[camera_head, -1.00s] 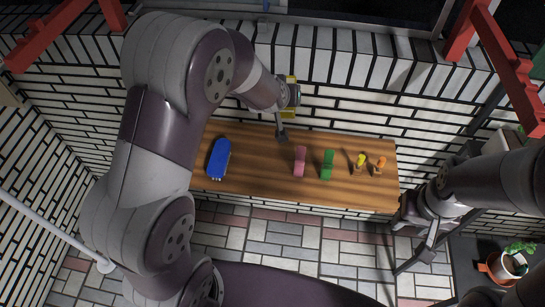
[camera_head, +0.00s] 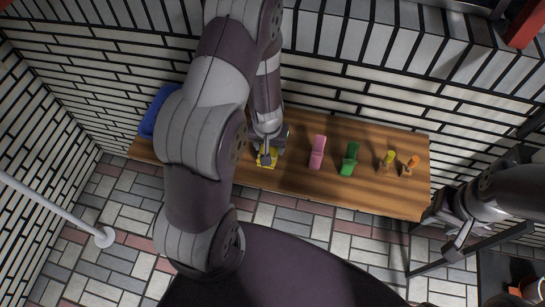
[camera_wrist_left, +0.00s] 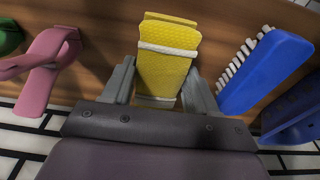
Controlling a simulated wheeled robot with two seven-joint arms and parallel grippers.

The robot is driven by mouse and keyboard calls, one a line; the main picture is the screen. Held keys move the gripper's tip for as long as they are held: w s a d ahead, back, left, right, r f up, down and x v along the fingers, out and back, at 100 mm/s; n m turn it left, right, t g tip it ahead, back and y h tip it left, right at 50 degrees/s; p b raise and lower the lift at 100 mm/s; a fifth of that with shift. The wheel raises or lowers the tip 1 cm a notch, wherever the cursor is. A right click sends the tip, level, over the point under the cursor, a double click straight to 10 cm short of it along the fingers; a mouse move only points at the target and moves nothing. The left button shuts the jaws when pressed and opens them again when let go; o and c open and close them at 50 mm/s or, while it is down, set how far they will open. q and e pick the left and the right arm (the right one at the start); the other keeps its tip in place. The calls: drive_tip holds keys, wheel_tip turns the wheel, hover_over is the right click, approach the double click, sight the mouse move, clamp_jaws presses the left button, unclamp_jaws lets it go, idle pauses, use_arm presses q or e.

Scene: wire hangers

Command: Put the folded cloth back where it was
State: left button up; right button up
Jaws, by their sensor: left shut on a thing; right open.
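My left gripper (camera_head: 267,158) is shut on the folded cloth (camera_head: 264,162), which is yellow and mostly hidden by the gripper in the head view. In the left wrist view the folded cloth (camera_wrist_left: 168,60) is a yellow block with pale bands, between the two fingers of the left gripper (camera_wrist_left: 158,82). It is over the wooden board (camera_head: 310,192), between the blue brush and the pink item. I cannot tell whether it touches the board. My right gripper (camera_head: 457,240) is open and empty, off the board's right end.
A blue brush (camera_wrist_left: 268,72) with white bristles lies right of the cloth in the wrist view. A brick wall (camera_head: 395,105) is behind.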

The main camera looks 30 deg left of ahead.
use_arm(q)
wheel_tip(320, 180, down, 4)
drive_tip(key=shift+r+b, duration=0.1)
drive_tip(key=shift+b, duration=1.1)
drive_tip(key=shift+w+f, duration=0.1)
drive_tip(key=shift+f, duration=0.3)
drive_tip(key=shift+r, duration=0.2)
drive_tip(key=shift+f, duration=0.2)
drive_tip(key=o, duration=0.9)
drive_tip(key=shift+o, duration=0.2)
drive_tip(key=shift+r, duration=0.1)
